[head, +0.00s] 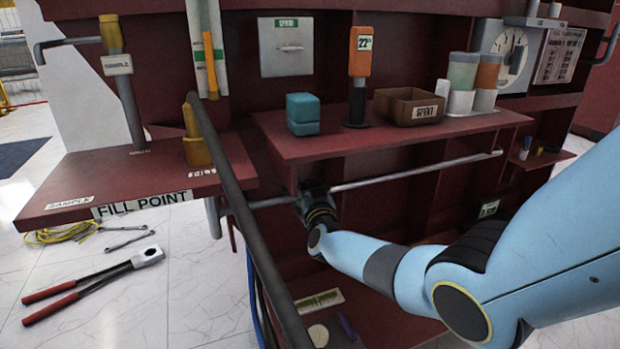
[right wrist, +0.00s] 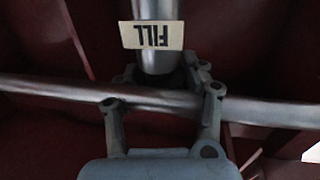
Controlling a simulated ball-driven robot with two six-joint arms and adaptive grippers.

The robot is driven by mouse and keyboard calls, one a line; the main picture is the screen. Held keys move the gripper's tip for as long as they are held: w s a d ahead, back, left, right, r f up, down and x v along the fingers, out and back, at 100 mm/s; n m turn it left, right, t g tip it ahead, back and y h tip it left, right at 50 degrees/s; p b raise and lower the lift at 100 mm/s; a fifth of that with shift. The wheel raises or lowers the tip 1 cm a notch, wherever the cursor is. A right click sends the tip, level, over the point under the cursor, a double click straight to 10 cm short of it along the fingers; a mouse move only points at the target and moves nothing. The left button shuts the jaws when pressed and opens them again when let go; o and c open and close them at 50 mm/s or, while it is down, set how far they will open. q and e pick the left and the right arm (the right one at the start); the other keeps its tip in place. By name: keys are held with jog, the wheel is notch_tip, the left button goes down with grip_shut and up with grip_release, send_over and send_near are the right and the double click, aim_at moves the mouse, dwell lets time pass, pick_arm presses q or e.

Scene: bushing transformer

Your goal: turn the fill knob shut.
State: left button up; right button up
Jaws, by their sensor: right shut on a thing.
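In the right wrist view, a grey cylindrical stem carries a cream label reading FILL, upside down (right wrist: 152,36). The fill knob (right wrist: 160,76) is the dark lower end of this stem, partly hidden between my fingers. My right gripper (right wrist: 165,82) is shut on it, with a finger on either side. In the head view my right gripper (head: 316,200) is under the red shelf's front edge, beside the horizontal rod, and the knob is hidden there. My left gripper is in neither view.
A grey horizontal rod (head: 420,171) runs close by my right gripper under the red shelf (head: 350,143). The shelf holds a teal block (head: 303,113), an orange-topped tool (head: 360,60) and a brown bin (head: 408,108). A dark slanted pipe (head: 245,205) stands left of my gripper.

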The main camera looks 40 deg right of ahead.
jog(key=shift+a+m+g+h, duration=0.1)
jog(key=shift+m+g+h, duration=0.45)
jog(key=shift+h, duration=0.25)
jog(key=shift+m+g+h, duration=0.25)
jog(key=shift+m+h, duration=0.2)
jog(key=shift+h, duration=0.15)
jog(key=shift+f+m+g+h, duration=0.15)
jog(key=shift+m+g+h, duration=0.25)
jog(key=shift+h, duration=0.1)
jog(key=m+g+h+b, duration=0.2)
jog(key=m+g+h, duration=0.1)
jog(key=shift+f+g+b, duration=0.1)
jog(key=shift+g+b, duration=0.2)
jog(key=shift+b, duration=0.1)
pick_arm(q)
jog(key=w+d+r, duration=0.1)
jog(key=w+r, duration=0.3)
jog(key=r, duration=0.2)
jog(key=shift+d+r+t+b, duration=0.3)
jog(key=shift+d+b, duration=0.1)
pick_arm(e)
jog(key=shift+m+g+h, duration=0.5)
jog(key=shift+g, duration=0.1)
jog(key=o, duration=1.2)
jog(key=shift+r, duration=0.25)
